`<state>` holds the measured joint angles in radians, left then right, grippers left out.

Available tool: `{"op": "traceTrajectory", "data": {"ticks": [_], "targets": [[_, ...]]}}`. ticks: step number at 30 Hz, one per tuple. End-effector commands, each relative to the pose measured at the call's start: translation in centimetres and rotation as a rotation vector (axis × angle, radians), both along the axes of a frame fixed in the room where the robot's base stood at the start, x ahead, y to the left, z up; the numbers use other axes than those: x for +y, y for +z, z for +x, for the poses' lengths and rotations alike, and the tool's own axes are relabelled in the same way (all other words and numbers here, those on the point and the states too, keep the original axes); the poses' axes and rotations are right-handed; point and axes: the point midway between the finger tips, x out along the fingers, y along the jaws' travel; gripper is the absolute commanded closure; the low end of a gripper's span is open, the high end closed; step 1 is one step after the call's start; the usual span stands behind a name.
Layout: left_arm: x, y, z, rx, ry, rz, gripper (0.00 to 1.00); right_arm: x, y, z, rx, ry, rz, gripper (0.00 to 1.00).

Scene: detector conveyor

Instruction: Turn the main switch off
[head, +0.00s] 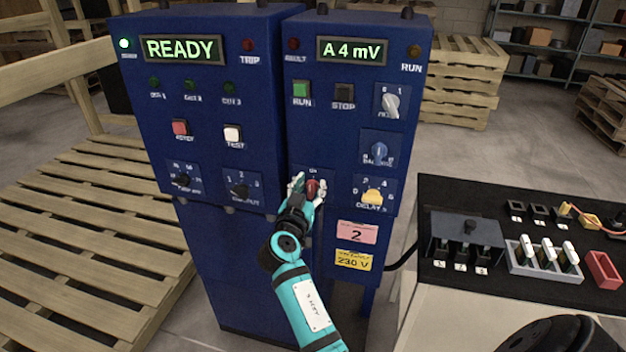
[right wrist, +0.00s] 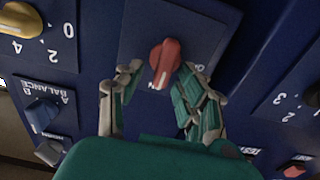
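The main switch is a red rotary knob (head: 313,189) low on the right-hand blue cabinet, partly covered by my fingers in the head view. In the right wrist view the red knob (right wrist: 165,62) sits on a dark blue plate, its narrow end toward a partly hidden label that looks like "ON". My right gripper (head: 307,186) is at the knob. In the right wrist view my right gripper (right wrist: 158,82) has its fingers apart, one on each side of the knob, with visible gaps. My left gripper is not in view.
Close by are the yellow delay knob (head: 373,196), the blue balance knob (head: 379,151) and the black input knob (head: 240,189). Displays read READY (head: 183,49) and A 4 mV (head: 352,50). A black-topped bench (head: 455,200) with small parts stands at right, a wooden pallet (head: 90,230) at left.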

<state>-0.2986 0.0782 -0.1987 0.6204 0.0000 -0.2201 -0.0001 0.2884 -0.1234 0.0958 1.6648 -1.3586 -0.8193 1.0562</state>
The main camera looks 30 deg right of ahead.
Motion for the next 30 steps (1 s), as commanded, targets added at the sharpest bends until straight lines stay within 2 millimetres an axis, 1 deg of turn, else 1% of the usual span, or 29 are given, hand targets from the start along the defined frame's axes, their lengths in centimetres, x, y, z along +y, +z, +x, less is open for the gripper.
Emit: {"op": "traceTrajectory", "data": {"ticks": [6, 7, 15, 25, 30], "targets": [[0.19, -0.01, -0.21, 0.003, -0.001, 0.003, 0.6, 0.04, -0.05, 0.0, 0.001, 0.0, 0.001, 0.62], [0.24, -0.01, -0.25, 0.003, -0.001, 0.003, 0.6, 0.04, -0.05, 0.0, 0.0, 0.0, 0.0, 0.64], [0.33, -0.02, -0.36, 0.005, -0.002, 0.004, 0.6, -0.01, -0.04, -0.02, 0.0, 0.0, 0.0, 0.99], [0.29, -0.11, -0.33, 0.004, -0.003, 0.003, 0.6, -0.02, -0.03, 0.01, 0.008, -0.001, -0.008, 1.0], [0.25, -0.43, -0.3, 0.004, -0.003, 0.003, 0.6, 0.03, -0.07, 0.1, 0.047, -0.001, -0.042, 1.0]]}}
